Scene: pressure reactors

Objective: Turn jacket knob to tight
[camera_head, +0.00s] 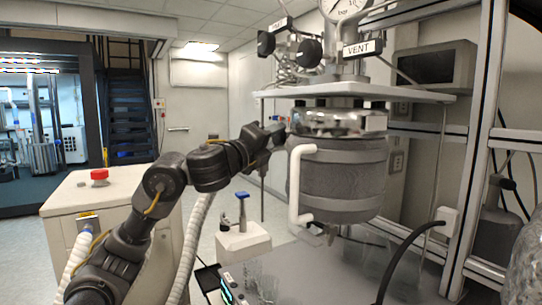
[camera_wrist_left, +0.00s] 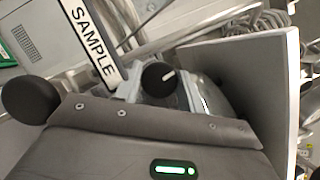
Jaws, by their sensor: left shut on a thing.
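The grey jacketed vessel (camera_head: 345,180) hangs under a bright metal collar (camera_head: 345,122), with a white bar handle (camera_head: 296,190) on its left. My left gripper (camera_head: 276,133) reaches in from the left to the left side of the collar. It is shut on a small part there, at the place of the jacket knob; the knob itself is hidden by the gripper. In the left wrist view the grey gripper body with a green light fills the bottom, and the fingertips cannot be made out. A black knob with a white mark (camera_wrist_left: 158,78) shows beyond it. My right gripper is not in view.
A pale plate (camera_head: 355,91) with valves and a VENT label (camera_head: 362,49) sits above the collar. A SAMPLE label (camera_wrist_left: 88,40) and another black knob (camera_wrist_left: 30,100) are close to my left gripper. A metal frame (camera_head: 480,150) stands at right.

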